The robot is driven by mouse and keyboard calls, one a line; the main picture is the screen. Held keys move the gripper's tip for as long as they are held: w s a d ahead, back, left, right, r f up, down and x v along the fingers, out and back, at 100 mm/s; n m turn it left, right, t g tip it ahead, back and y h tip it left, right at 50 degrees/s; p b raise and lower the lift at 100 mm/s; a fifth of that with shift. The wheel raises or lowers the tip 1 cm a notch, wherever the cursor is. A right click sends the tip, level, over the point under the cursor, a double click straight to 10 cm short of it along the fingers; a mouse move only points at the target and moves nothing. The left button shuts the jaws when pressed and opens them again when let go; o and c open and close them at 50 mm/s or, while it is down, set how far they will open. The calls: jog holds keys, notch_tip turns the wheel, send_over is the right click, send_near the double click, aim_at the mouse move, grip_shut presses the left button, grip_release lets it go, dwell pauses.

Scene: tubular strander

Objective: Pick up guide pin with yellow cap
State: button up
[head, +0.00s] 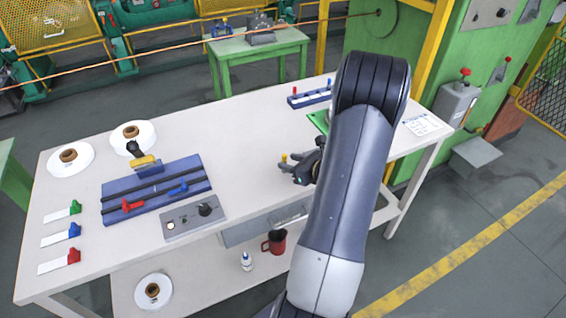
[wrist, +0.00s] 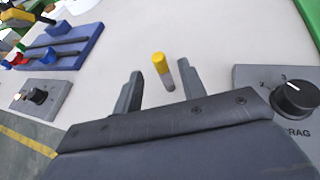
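The guide pin with yellow cap (wrist: 163,70) has a grey metal body and appears to stand on the white tabletop. In the wrist view it shows between the two fingers, nearer the right one, and looks apart from both. My gripper (wrist: 159,76) is open and empty, its fingers spread on either side of the pin. In the head view the yellow cap (head: 284,157) shows just beyond my gripper (head: 291,174). The pin's lower part is hidden there by the fingers.
A grey box with a black DRAG knob (wrist: 293,98) lies right of my gripper. A blue fixture (head: 157,190) and grey control box (head: 193,217) stand on the table's left half. A blue rack (head: 309,97) stands at the back.

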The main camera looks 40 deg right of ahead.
jog(key=shift+r+p+x, duration=0.2)
jog(key=shift+p+x, duration=0.7)
jog(key=shift+x, duration=1.85)
jog(key=shift+w+d, duration=0.1)
grip_shut()
